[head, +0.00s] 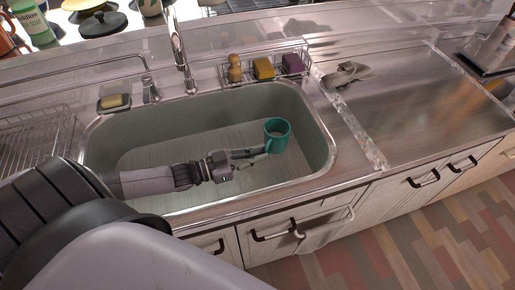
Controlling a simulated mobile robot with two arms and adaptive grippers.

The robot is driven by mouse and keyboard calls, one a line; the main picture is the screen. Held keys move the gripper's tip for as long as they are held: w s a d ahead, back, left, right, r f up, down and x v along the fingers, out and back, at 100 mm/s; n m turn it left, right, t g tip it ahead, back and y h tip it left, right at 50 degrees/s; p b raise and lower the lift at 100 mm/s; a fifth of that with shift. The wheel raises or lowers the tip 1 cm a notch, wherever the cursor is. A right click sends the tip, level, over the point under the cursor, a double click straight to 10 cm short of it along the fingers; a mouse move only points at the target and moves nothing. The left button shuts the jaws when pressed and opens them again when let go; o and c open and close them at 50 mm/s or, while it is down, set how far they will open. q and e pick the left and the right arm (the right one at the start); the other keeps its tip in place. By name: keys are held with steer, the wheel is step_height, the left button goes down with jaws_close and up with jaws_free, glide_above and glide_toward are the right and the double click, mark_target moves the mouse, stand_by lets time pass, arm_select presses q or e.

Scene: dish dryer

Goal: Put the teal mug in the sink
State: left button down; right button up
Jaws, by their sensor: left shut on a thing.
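The teal mug (281,140) is over the right part of the sink basin, within the outline of the sink (323,150). My left gripper (262,152) reaches in from the left and is shut on the mug's near left side. The mug looks roughly upright, with its opening facing up. I cannot tell whether its base touches the sink floor. My right gripper is not in view.
The faucet (180,58) rises behind the sink. A rack with sponges (263,68) and a brush stands at the back rim. A soap dish (115,103) sits back left. A crumpled cloth (346,75) lies on the counter at right. A wire rack (35,140) is at left.

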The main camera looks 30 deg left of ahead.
arm_select(q)
steer(key=shift+f+b, duration=0.4)
steer(key=shift+f, duration=1.75)
steer(key=shift+f+b, duration=0.5)
steer(key=shift+f, duration=0.05)
steer(key=c, duration=1.7)
jaws_free()
steer(key=r+v, duration=0.1)
steer(key=v, duration=0.6)
steer(key=shift+s+p, duration=0.2)
steer(key=shift+p, duration=0.15)
